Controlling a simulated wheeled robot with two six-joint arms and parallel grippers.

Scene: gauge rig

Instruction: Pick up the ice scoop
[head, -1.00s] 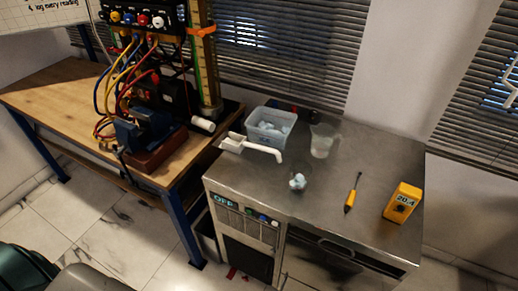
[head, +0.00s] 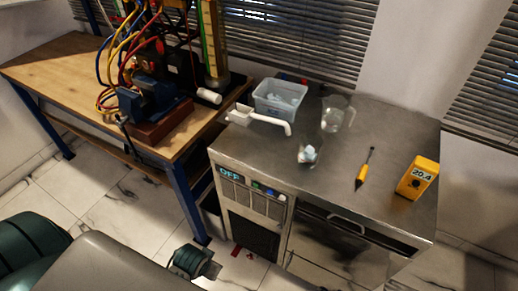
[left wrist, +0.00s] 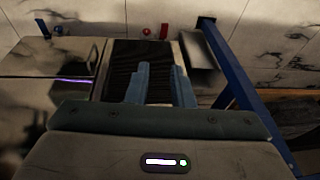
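The white ice scoop (head: 272,121) lies at the left edge of the steel counter in the head view. Its square bowl is at the left, near the counter's edge, and its bent handle points right, in front of the ice bin. My left gripper (head: 210,269) is low at the bottom of the head view, in front of the steel cabinet and well below the scoop. In the left wrist view its two blue-grey fingers (left wrist: 161,82) stand apart with nothing between them. The scoop is not seen in the left wrist view. My right gripper is not in view.
A clear bin (head: 280,100) of ice stands just behind the scoop. A clear pitcher (head: 333,117), a glass with ice (head: 308,156), a yellow probe (head: 364,172) and a yellow meter (head: 417,178) are to the right. A wooden bench (head: 52,84) with a rig stands left.

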